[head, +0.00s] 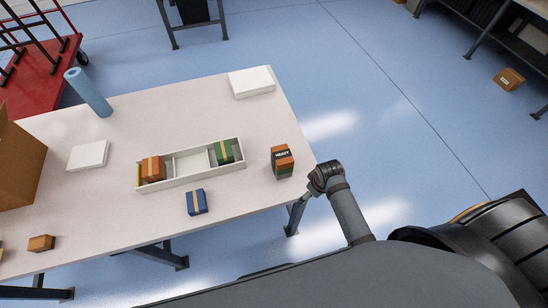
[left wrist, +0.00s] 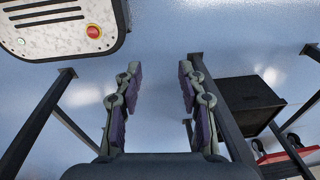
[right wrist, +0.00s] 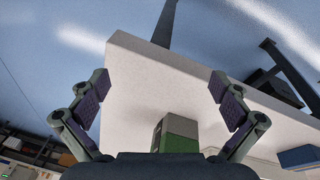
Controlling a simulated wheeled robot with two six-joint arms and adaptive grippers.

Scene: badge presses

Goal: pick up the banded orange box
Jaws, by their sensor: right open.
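A banded orange box (head: 152,168) with a tan band sits in the left compartment of the white tray (head: 190,182) on the table. A green box (head: 223,152) with a tan band sits in the tray's right compartment. My right gripper (right wrist: 163,88) is open and empty, its fingers wide apart over the table corner. A partly hidden green-sided box (right wrist: 178,135) shows low between those fingers; I cannot tell which one it is. My left gripper (left wrist: 157,85) is open and empty above the floor.
An orange and dark box with a black label (head: 282,161) stands right of the tray. A blue box (head: 196,202) lies in front, a small orange box (head: 41,243) at front left. White slabs (head: 88,155), a blue roll (head: 88,92) and a cardboard carton (head: 18,165) also stand on the table.

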